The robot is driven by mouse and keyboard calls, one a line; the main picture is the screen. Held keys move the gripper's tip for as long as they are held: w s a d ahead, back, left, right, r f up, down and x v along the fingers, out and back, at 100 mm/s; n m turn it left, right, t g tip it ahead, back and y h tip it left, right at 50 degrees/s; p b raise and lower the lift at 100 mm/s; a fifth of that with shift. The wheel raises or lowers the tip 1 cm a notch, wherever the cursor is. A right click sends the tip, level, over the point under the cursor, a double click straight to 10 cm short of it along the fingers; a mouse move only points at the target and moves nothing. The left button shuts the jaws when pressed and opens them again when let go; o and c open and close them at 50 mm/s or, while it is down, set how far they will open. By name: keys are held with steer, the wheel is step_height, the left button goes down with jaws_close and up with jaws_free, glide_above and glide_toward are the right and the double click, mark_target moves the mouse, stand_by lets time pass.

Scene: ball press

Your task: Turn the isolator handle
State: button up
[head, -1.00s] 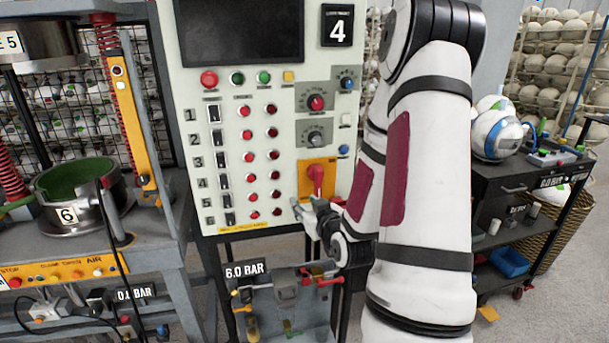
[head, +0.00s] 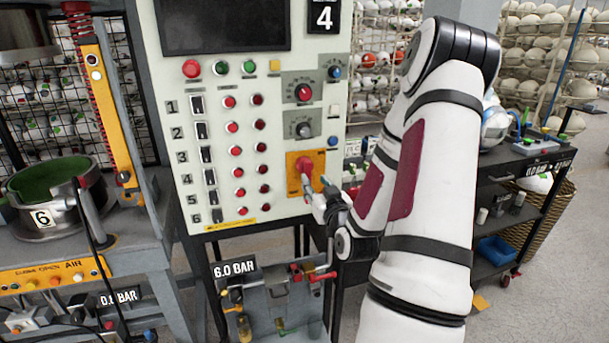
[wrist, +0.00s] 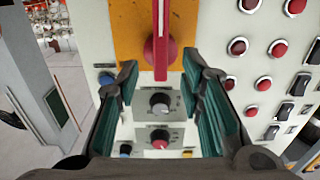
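The isolator handle (head: 304,167) is a red lever on an orange plate (head: 294,187) at the lower right of the pale control panel (head: 240,100). My gripper (head: 319,196) is just below and right of it in the head view, close to its lower end. In the wrist view the red handle (wrist: 161,45) runs upright in the picture, with its round hub facing the gap between my fingers. My gripper (wrist: 160,75) is open there, its green-padded fingers on either side of the handle's line. Contact with the handle cannot be told.
Red buttons (head: 235,149) and black switches fill the panel's left part. Knobs (head: 304,93) sit above the orange plate. Below the panel is a pipe unit with a "6.0 BAR" label (head: 234,268). A press (head: 60,200) stands left, a dark cart (head: 520,180) right.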

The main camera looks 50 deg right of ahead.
mark_target(309, 173)
steer(key=x, duration=0.7)
steer(key=shift+w+d, duration=0.1)
steer(key=shift+w, duration=0.15)
jaws_close()
